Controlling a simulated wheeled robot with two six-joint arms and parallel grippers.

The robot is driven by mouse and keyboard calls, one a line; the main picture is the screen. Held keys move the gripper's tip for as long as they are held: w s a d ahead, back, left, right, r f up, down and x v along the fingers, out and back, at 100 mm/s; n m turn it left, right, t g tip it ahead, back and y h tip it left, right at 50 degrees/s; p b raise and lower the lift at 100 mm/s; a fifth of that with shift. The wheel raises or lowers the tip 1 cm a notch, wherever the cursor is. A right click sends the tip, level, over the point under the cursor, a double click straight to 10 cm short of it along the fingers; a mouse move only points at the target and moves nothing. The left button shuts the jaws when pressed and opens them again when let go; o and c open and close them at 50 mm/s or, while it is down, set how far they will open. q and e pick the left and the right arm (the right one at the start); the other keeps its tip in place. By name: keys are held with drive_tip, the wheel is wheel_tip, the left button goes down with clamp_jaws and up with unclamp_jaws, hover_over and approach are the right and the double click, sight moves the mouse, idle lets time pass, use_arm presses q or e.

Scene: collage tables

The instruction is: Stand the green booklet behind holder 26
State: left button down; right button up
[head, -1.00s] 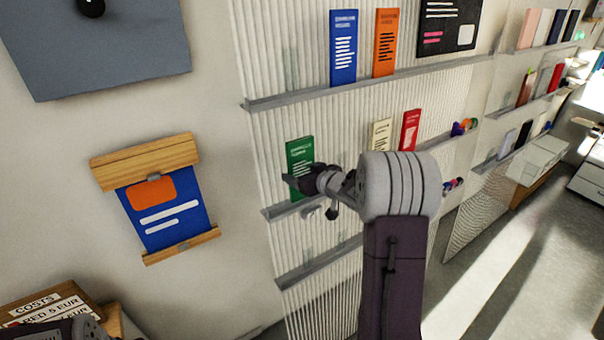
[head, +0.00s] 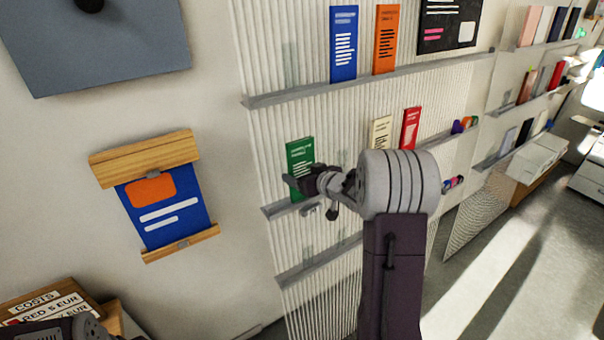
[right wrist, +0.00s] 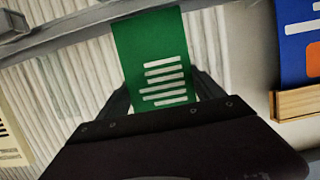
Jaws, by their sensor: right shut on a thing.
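The green booklet (head: 300,158) stands nearly upright at the left end of the middle ledge (head: 275,210) on the ribbed wall panel. My right gripper (head: 292,182) is shut on its lower part. In the right wrist view the green booklet (right wrist: 152,58) sits between the two fingers of my right gripper (right wrist: 162,92), with white lines of text showing. The gripper hides part of the booklet and the ledge. A small clear holder (head: 312,210) shows at the ledge beneath the gripper; I cannot read a number on it. Part of my left arm shows at the bottom left; its gripper is not visible.
A cream booklet (head: 380,132) and a red booklet (head: 410,128) stand farther right on the same ledge. Blue (head: 343,45) and orange (head: 385,40) booklets stand on the ledge above. A wood-framed blue poster (head: 165,210) hangs left of the panel. The lower ledge (head: 315,268) looks empty.

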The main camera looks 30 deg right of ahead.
drive_tip(key=shift+f, duration=0.1)
drive_tip(key=shift+f+b, duration=0.4)
drive_tip(key=shift+f, duration=0.05)
drive_tip(key=o, duration=1.5)
drive_tip(key=shift+s, duration=0.1)
drive_tip(key=v, duration=0.9)
drive_tip(key=shift+b, duration=0.4)
